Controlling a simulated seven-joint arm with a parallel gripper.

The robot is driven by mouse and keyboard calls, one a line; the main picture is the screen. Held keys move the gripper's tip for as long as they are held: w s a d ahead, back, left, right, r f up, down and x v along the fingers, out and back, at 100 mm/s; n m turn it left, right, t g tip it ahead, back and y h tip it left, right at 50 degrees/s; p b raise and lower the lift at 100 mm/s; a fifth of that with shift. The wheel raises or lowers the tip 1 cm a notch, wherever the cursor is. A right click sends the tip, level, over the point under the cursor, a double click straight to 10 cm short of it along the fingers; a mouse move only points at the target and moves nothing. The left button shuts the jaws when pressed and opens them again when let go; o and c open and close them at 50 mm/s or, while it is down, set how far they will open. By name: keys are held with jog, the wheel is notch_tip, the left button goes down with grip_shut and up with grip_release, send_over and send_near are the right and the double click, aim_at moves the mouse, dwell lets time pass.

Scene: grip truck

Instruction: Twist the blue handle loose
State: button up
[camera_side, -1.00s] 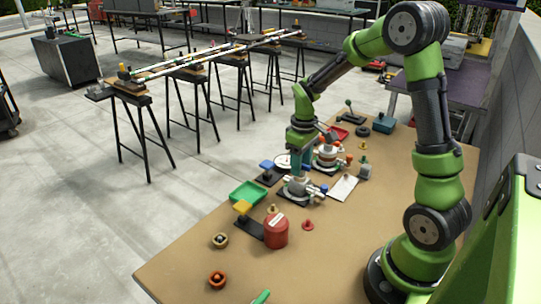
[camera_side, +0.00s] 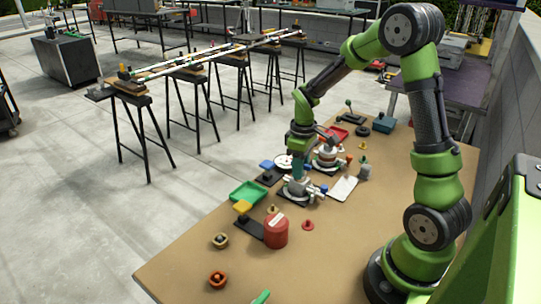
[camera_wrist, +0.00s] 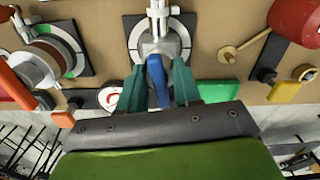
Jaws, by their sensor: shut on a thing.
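The blue handle (camera_wrist: 156,76) shows in the wrist view, on a grey-white valve fitting (camera_wrist: 158,42) over a black base with a pale ring. My gripper (camera_wrist: 158,88) has its teal fingers on either side of the handle, shut on it. The far part of the handle lies between the fingers. In the side view my gripper (camera_side: 299,170) reaches down to the valve on the bench, and the handle is hard to make out there.
A second valve with a brown-white body (camera_wrist: 38,65) stands beside this one. A red canister (camera_side: 276,231), a green tray (camera_side: 248,192) and a white sheet (camera_side: 342,188) are close by. The bench's front (camera_side: 330,260) is mostly clear.

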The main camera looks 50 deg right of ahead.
jog(key=n, duration=0.9)
jog(key=shift+n, duration=0.3)
jog(key=n, duration=0.4)
jog(key=shift+n, duration=0.4)
jog(key=n, duration=0.4)
jog(key=shift+n, duration=0.3)
jog(key=o, duration=0.7)
jog(key=shift+r, duration=3.75)
